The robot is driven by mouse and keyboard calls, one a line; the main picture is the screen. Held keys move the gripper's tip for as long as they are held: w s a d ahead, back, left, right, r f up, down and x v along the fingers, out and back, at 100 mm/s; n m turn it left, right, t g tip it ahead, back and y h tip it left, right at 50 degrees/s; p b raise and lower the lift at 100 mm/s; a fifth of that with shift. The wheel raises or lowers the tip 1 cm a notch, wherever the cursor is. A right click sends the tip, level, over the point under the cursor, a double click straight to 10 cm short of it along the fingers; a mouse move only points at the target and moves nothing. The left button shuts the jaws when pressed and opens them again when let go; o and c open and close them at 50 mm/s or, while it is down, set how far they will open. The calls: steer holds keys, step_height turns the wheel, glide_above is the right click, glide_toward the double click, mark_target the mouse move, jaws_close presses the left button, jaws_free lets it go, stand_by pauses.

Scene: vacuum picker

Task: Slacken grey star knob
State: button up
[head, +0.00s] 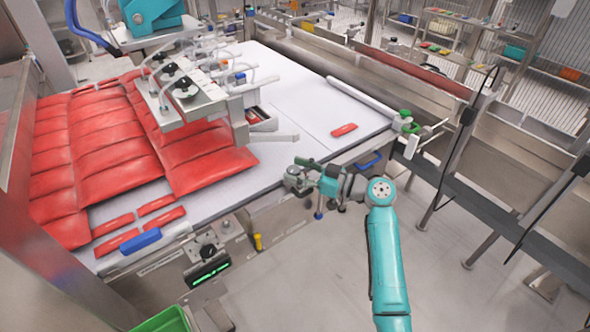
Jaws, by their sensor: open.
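My gripper (293,180) is at the end of my teal arm, just off the front edge of the white table. It looks small and grey here, open, with nothing visible between its fingers. I cannot make out a knob that is clearly grey and star-shaped. Two dark round knobs (185,88) sit on top of the picker's metal head (207,108), up and left of my gripper and apart from it. Another dark knob (207,250) is on the grey box at the table's front, lower left of my gripper.
Red packs (100,150) cover the left of the white table (300,105). The picker head overhangs them, with clear hoses above. A loose red pack (344,130) lies at right. A blue handle (139,241), yellow-handled item (257,242) and green bin (164,321) are in front. Floor at lower middle is clear.

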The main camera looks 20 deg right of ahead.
steer(key=v, duration=1.1)
steer(key=shift+s+d, duration=0.1)
steer(key=shift+s, duration=0.05)
steer(key=s+a+f+m+t+h, duration=0.1)
steer(key=s+a+f+m+h, duration=0.35)
steer(key=s+f, duration=0.55)
steer(key=s+a+f+m+h, duration=0.4)
steer(key=s+f+m+h, duration=0.2)
steer(key=s+f, duration=0.45)
steer(key=s+m+h, duration=0.1)
steer(key=s+h, duration=0.2)
steer(key=s, duration=1.1)
steer(key=s+r+n+t, duration=0.1)
steer(key=s+r+t, duration=0.1)
steer(key=s+r, duration=0.9)
step_height(320, 180, up, 2)
steer(key=shift+s+a+r+n, duration=0.15)
steer(key=shift+s+a+n, duration=0.05)
steer(key=shift+a+n, duration=0.15)
